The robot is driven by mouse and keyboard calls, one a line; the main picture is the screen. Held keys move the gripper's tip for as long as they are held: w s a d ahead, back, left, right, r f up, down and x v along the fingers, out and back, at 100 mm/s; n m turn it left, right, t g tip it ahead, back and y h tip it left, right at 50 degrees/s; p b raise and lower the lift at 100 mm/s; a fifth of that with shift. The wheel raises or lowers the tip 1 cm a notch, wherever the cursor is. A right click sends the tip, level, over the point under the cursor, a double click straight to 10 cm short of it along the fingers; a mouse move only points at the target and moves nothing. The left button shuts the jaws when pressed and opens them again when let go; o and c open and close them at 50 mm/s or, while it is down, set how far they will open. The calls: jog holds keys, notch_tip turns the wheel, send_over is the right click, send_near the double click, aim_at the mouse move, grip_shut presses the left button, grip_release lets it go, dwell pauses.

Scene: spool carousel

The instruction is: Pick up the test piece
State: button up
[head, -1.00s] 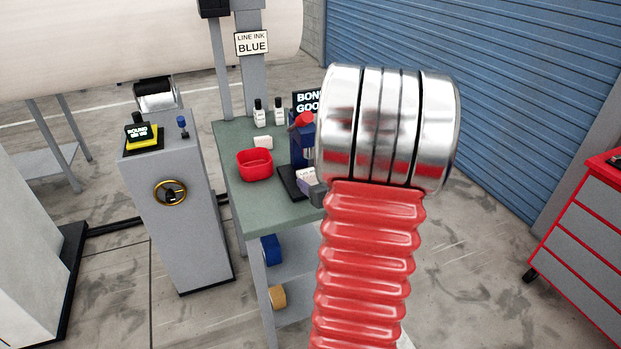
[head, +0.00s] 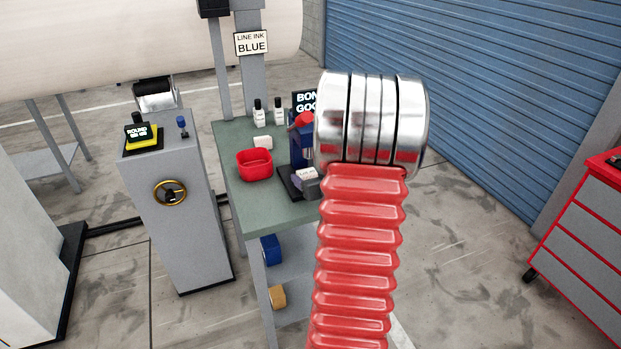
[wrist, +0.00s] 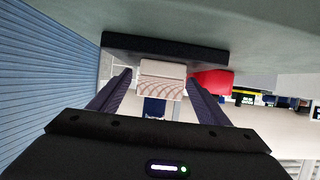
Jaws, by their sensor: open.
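The test piece appears to be the pale block with a wavy-patterned face (wrist: 161,80) in the wrist view. It sits at a dark base plate (wrist: 165,50) and lies between the two fingers of my gripper (wrist: 160,75). The fingers are apart, one on each side of the block; I cannot tell whether either touches it. In the head view the pale block (head: 305,174) shows on the blue tester's black base, close to my arm. My gripper is mostly hidden there behind the arm.
The blue tester (head: 301,152) with a red top stands on the green table (head: 235,200). A red bin (head: 254,164), a white block (head: 262,142) and ink bottles (head: 260,113) stand nearby. A grey console (head: 175,220) is left; a red cabinet (head: 585,235) is right.

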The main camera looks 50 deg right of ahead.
jog(key=shift+x, duration=1.4)
jog(key=c, duration=1.3)
jog(key=shift+o, duration=0.2)
jog(key=shift+r, duration=0.15)
jog(key=shift+r, duration=1.4)
jog(key=shift+s+a+r, duration=0.1)
jog(key=shift+s+r, duration=0.15)
jog(key=shift+s, duration=0.05)
jog(key=s+a, duration=0.4)
jog(key=s, duration=0.3)
jog(key=s+a, duration=0.5)
jog(key=s, duration=0.3)
